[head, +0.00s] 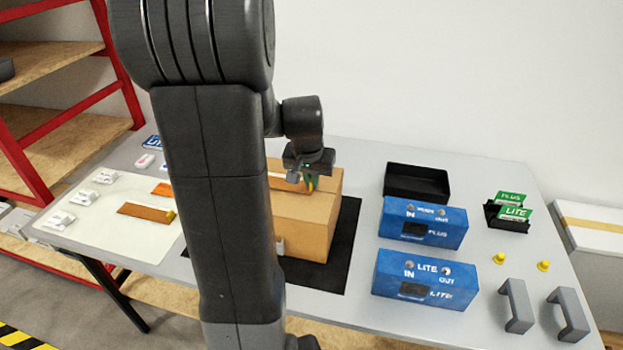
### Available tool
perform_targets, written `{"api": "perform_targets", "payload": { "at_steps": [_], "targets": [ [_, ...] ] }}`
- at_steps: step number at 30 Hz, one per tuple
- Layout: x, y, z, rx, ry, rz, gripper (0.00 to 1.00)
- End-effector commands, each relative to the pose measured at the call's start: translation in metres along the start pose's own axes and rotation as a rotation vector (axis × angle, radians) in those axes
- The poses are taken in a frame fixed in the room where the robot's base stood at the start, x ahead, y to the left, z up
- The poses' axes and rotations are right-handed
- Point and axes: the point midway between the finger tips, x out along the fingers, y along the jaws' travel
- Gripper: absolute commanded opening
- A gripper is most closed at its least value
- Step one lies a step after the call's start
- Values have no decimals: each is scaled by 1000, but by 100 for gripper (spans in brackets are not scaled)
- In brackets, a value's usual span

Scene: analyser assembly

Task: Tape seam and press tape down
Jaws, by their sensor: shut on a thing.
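A closed cardboard box (305,222) stands on a black mat (343,250) in the middle of the table, partly hidden behind my arm. My gripper (310,184) is low over the top of the box, near its back, and is shut on a small yellow piece. This piece looks like the tab of a brown tape strip that lies along or just above the box top. Whether the strip touches the box is hard to tell. Another brown tape strip (145,211) with a yellow tab lies on a white board at the left. An orange-brown strip (162,189) shows beside my arm.
The white board (100,225) also holds several small white parts. Right of the box are a black tray (417,183), a blue PLUS unit (422,222) and a blue LITE unit (425,279). Green cards (515,212), yellow knobs (499,258) and grey handles (516,306) lie farther right.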

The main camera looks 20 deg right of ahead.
Motion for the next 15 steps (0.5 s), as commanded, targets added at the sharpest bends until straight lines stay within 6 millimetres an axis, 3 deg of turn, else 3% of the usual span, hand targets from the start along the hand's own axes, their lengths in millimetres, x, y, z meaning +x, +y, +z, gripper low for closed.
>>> {"api": "perform_targets", "payload": {
  "at_steps": [6, 10, 15],
  "targets": [
    [0, 0, 0, 0, -1, 0, 0],
    [0, 0, 0, 0, -1, 0, 29],
    [0, 0, 0, 0, -1, 0, 31]
  ]
}}
